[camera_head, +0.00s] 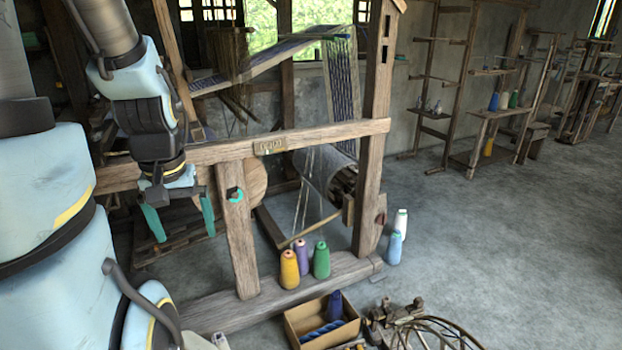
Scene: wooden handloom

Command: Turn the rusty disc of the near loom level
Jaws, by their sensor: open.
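The near loom (300,137) is a wooden frame with a long horizontal beam, upright posts and a woven blue cloth behind. A small rusty-red piece (380,218) shows at the right side of its right post; I cannot tell for sure that it is the rusty disc, nor its tilt. A small teal ring with a dark centre (235,195) sits on the short front post. My gripper (180,218) points down at the left, below the beam, with its two teal fingers wide apart and nothing between them. It is left of the short post and apart from it.
Yellow (289,270), purple (300,256) and green (321,260) thread cones stand on the loom's foot beam. White and light-blue cones stand right of the post. A cardboard box (295,335) and a wheel-like frame (435,332) lie in front. The floor at right is clear.

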